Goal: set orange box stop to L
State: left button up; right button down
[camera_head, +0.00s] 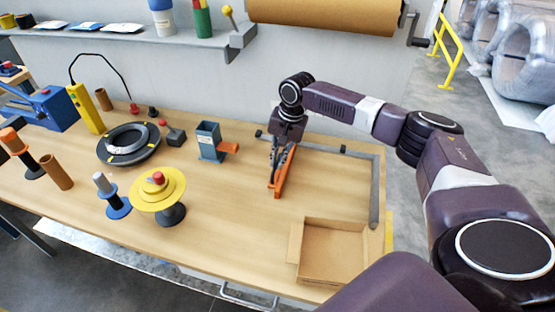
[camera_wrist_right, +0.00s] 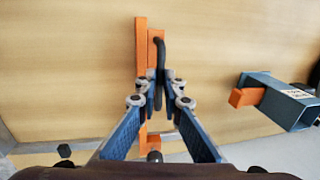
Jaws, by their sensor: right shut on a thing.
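The orange box stop (camera_head: 284,174) is a long narrow bar on the table, extending forward from the grey back rail (camera_head: 325,148). In the right wrist view the orange stop (camera_wrist_right: 141,50) has a short side block and a dark curved handle (camera_wrist_right: 160,60). My right gripper (camera_head: 273,156) is low over the stop. In the wrist view its blue-sided fingers (camera_wrist_right: 158,90) are closed around the dark handle. The fingers hide part of the bar. I cannot make out an L mark in either view. My left gripper is not in view.
An open cardboard box (camera_head: 333,252) lies at the front right. A grey side rail (camera_head: 375,190) runs along the right edge. A blue-grey holder with an orange block (camera_head: 209,142) stands left of the stop. A yellow disc stand (camera_head: 158,190) and black coil (camera_head: 128,145) are farther left.

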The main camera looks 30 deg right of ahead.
jog(key=s+d+p, duration=0.2)
jog(key=shift+s+d+p, duration=0.2)
jog(key=shift+s+p, duration=0.1)
jog(key=shift+s, duration=0.1)
jog(key=c, duration=2.1)
grip_release()
jog(key=shift+w+a, duration=0.1)
jog(key=r, duration=0.4)
jog(key=s+d+r, duration=0.1)
jog(key=r, duration=0.3)
jog(key=s+r, duration=0.1)
jog(key=r, duration=0.3)
jog(key=shift+d, duration=0.3)
jog(key=shift+f, duration=0.15)
